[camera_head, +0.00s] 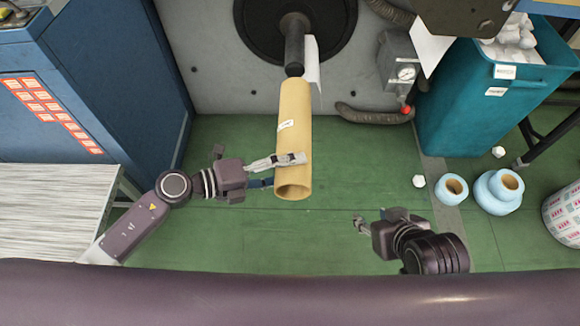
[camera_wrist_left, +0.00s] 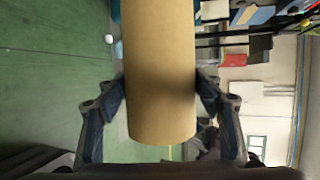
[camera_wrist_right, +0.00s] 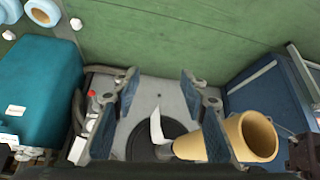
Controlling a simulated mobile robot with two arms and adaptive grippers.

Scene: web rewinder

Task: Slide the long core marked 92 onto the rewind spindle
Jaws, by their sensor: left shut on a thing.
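The long tan core (camera_head: 295,110) has a small white label; its number is too small to read. My left gripper (camera_head: 286,170) is shut on the core near its near open end, one finger above and one below. The core also fills the middle of the left wrist view (camera_wrist_left: 160,60) between the fingers. The dark rewind spindle (camera_head: 294,48) juts from a black disc, its tip at the core's far end, roughly in line. I cannot tell whether the tip is inside. My right gripper (camera_head: 362,224) is empty, low to the right; its fingers stand apart in the right wrist view (camera_wrist_right: 160,85).
A white tag (camera_head: 312,62) hangs beside the spindle. A teal bin (camera_head: 470,120) stands at right, with blue rolls (camera_head: 497,190) on the floor. A blue cabinet (camera_head: 110,70) is at left.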

